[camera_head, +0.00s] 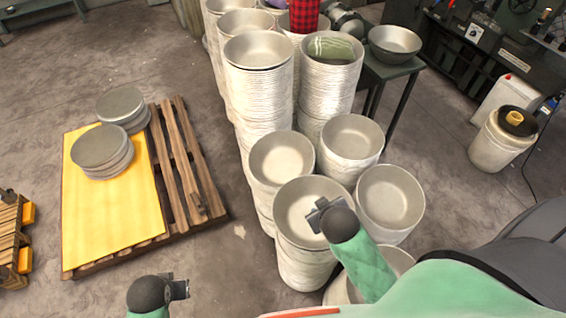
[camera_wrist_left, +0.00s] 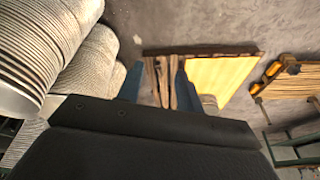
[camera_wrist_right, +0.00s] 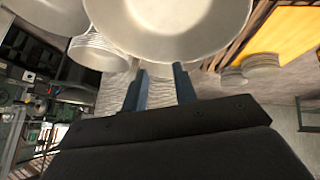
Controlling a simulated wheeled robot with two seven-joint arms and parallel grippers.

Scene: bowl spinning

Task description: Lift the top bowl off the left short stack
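Tall and short stacks of pale metal bowls stand in the middle of the head view. The front-left short stack has a wide top bowl (camera_head: 292,208), upright and empty. My right gripper (camera_head: 314,215) is over this bowl's right side in the head view. In the right wrist view its two fingers (camera_wrist_right: 161,72) are apart with nothing seen between them, close to a large bowl (camera_wrist_right: 170,35). Whether they touch it I cannot tell. My left gripper (camera_head: 182,288) is open and empty, away from the stacks at the lower left; its spread fingers show in the left wrist view (camera_wrist_left: 157,80).
Other short stacks (camera_head: 390,195) (camera_head: 282,158) crowd around, with taller stacks (camera_head: 258,85) behind. A wooden pallet (camera_head: 190,170) with a yellow sheet (camera_head: 105,220) and grey discs (camera_head: 100,147) lies left. Bare floor separates pallet and stacks. A bucket (camera_head: 500,142) stands right.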

